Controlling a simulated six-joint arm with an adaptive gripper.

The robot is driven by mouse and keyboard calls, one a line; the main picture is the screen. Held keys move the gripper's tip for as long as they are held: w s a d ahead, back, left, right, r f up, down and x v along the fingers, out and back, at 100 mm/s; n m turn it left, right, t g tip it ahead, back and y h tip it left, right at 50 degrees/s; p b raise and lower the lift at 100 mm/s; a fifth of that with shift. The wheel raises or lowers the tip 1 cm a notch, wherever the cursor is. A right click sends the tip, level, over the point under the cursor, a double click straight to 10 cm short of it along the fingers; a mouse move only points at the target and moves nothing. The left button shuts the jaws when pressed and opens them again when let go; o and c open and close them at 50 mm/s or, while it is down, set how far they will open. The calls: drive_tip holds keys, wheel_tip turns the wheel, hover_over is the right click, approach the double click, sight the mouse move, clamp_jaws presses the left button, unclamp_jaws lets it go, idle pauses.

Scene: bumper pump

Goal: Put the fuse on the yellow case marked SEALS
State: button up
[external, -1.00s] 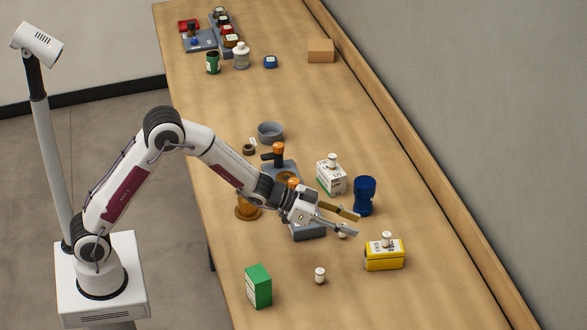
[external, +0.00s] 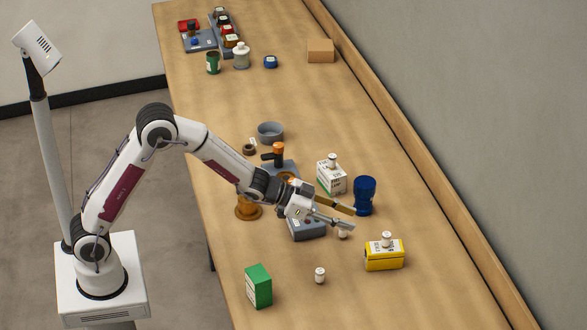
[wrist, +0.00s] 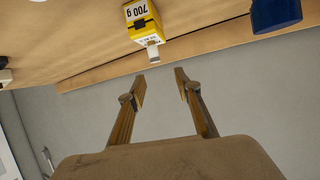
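The yellow case (external: 384,259) stands at the right front of the table, with a small white cylinder, apparently a fuse (external: 387,239), upright on its top. The case (wrist: 141,17) and its white cylinder (wrist: 152,49) also show at the top of the wrist view; a "700 g" label is legible there, SEALS is not. Similar white cylinders stand on the table (external: 320,275), partly behind my gripper (external: 343,234), and on a white box (external: 332,161). My gripper (external: 347,219) is open and empty, left of and above the yellow case. Its spread fingers (wrist: 160,78) show nothing between them.
A blue cup (external: 365,196) stands close behind my gripper and shows in the wrist view (wrist: 275,14). A green box (external: 258,287) stands at the front left. A grey device (external: 306,228) lies under my wrist. A wooden ledge and wall border the table's right side.

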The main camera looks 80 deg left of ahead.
drive_tip(key=s+a+r+n+g+y, duration=0.1)
drive_tip(key=s+a+r+n+y, duration=0.2)
drive_tip(key=s+r, duration=0.5)
drive_tip(key=s+a+r+g+y, duration=0.1)
drive_tip(key=s+a+r+y, duration=0.15)
drive_tip(key=s+a, duration=0.65)
drive_tip(key=s+d+f+g, duration=0.1)
drive_tip(key=s+d+g, duration=0.1)
drive_tip(key=s, duration=1.3)
drive_tip(key=s+d+f+n+g+h, duration=0.1)
drive_tip(key=s+d+g, duration=0.1)
drive_tip(key=s, duration=1.4)
drive_tip(key=shift+s+d+f+g, duration=0.15)
drive_tip(key=shift+s+d+g, duration=0.2)
drive_tip(key=shift+d, duration=0.4)
